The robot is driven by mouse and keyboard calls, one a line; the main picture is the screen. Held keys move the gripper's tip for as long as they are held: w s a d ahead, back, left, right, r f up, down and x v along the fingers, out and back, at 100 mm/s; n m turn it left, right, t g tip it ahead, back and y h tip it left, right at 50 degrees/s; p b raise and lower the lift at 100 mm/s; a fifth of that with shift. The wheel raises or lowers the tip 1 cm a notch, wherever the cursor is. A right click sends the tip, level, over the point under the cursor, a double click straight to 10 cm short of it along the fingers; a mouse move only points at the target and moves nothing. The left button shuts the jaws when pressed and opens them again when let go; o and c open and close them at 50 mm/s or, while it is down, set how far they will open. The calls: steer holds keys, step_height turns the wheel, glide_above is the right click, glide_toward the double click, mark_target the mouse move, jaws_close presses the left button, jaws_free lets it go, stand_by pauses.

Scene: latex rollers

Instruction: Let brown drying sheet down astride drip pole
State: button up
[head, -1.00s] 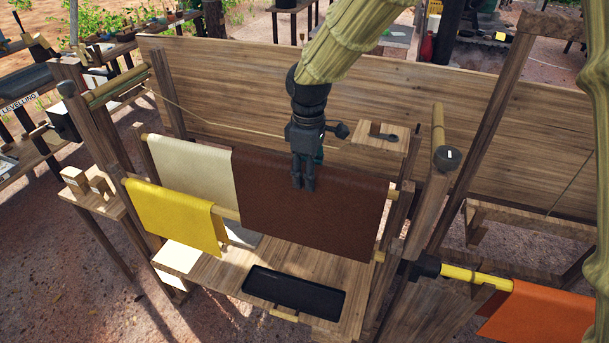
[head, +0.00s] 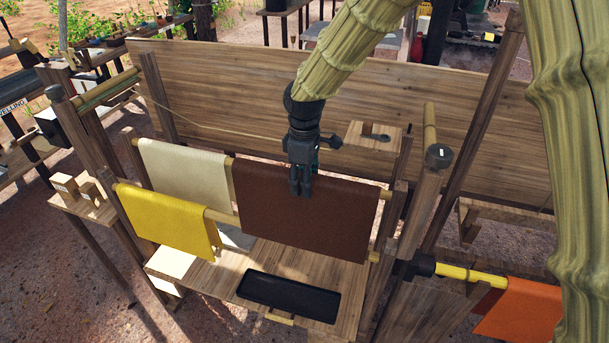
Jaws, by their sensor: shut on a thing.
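The brown drying sheet (head: 300,218) hangs beside the cream sheet, its top edge running level with the back pole (head: 385,194). My gripper (head: 302,193) points down and is shut on the brown sheet at the middle of its upper edge. The front pole (head: 222,217) passes behind the brown sheet and shows again at its lower right corner (head: 374,257). Whether the sheet rests on a pole or hangs just above it, I cannot tell. The frames do not show which pole is the drip pole. The sheet's far side is hidden.
A cream sheet (head: 185,172) hangs over the back pole and a yellow sheet (head: 165,222) over the front pole, both to the left. A black tray (head: 290,296) lies on the bench below. Wooden posts (head: 425,195) flank the rack. An orange sheet (head: 520,310) hangs at lower right.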

steer(key=shift+f+b, duration=4.45)
steer(key=shift+f, duration=7.55)
steer(key=o, duration=1.2)
